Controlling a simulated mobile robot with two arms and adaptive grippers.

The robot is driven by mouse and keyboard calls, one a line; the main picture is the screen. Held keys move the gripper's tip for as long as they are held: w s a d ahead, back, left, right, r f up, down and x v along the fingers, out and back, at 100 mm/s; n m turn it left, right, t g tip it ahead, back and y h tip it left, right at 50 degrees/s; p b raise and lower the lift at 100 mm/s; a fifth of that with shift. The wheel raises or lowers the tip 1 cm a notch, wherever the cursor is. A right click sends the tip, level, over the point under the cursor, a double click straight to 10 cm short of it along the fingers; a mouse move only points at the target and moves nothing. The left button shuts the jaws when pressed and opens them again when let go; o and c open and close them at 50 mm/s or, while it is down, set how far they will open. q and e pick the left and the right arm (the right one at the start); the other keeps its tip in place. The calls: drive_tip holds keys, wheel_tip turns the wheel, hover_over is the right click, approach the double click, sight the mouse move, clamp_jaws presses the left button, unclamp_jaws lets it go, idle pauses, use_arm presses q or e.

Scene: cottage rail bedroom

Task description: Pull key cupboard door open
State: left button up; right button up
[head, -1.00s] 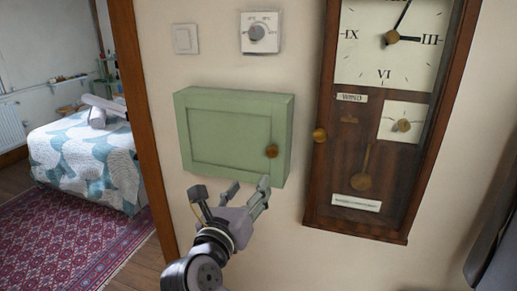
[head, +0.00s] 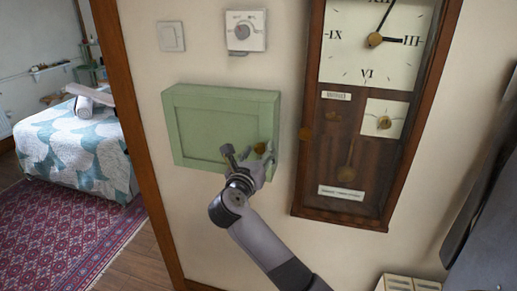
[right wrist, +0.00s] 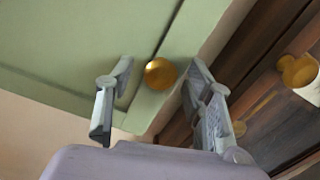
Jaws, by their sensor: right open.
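The green key cupboard (head: 222,132) hangs on the wall, and its door (head: 205,128) looks shut. Its round brass knob (head: 260,147) is at the door's right side, partly hidden by my gripper in the head view. My right gripper (head: 248,154) is open at the cupboard's lower right. In the right wrist view, the knob (right wrist: 160,74) lies between the spread fingertips of the right gripper (right wrist: 160,68), with gaps on both sides. My left gripper is not in view.
A light switch (head: 170,36) and a dial (head: 245,31) are above. A wooden door frame (head: 135,135) stands at left.

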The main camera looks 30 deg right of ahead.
drive_tip(key=shift+c, duration=0.6)
clamp_jaws()
idle(0.4)
